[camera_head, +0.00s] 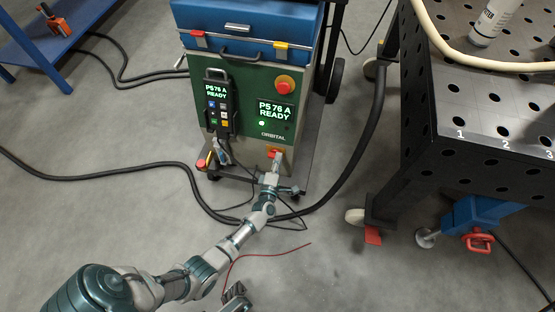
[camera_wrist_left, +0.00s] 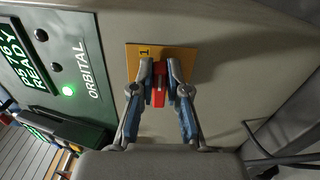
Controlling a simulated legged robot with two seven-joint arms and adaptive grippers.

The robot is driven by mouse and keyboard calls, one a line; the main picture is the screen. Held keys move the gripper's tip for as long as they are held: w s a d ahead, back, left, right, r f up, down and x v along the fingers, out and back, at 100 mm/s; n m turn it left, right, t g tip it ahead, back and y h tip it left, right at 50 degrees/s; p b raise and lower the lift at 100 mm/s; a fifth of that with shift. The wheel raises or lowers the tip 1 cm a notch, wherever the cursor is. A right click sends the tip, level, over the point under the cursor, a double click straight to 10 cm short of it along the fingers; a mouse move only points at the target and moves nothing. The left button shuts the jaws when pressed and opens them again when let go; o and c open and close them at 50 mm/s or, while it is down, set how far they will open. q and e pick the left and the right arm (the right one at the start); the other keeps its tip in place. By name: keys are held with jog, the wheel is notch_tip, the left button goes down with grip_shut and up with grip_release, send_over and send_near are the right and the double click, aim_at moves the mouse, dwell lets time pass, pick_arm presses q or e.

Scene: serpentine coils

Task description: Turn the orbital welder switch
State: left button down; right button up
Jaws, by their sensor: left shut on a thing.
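The orbital welder (camera_head: 255,92) is a green and grey cabinet on a low wheeled base, with a lit display reading "P5 76 A READY". Its switch is a red handle on a yellow plate low on the front, and in the left wrist view the red switch (camera_wrist_left: 158,92) stands in front of the yellow plate (camera_wrist_left: 178,56). My left gripper (camera_wrist_left: 159,78) has its two fingers closed on either side of the red handle. In the head view my left gripper (camera_head: 274,165) reaches the lower front of the cabinet and partly hides the switch.
A pendant (camera_head: 218,103) with a matching display hangs on the cabinet front, and a red round button (camera_head: 285,85) is above right. A black perforated table (camera_head: 472,112) stands at right. Black cables (camera_head: 365,155) and a thin red cable (camera_head: 262,254) lie across the floor.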

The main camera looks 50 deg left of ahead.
pick_arm(q)
jog(key=shift+w+d+r+m, duration=0.2)
jog(key=shift+w+m, duration=0.1)
jog(key=shift+m, duration=0.1)
jog(key=c, duration=1.2)
grip_release()
jog(key=shift+o, duration=0.2)
jog(key=shift+w+f, duration=0.15)
jog(key=shift+f, duration=0.1)
jog(key=v, duration=1.2)
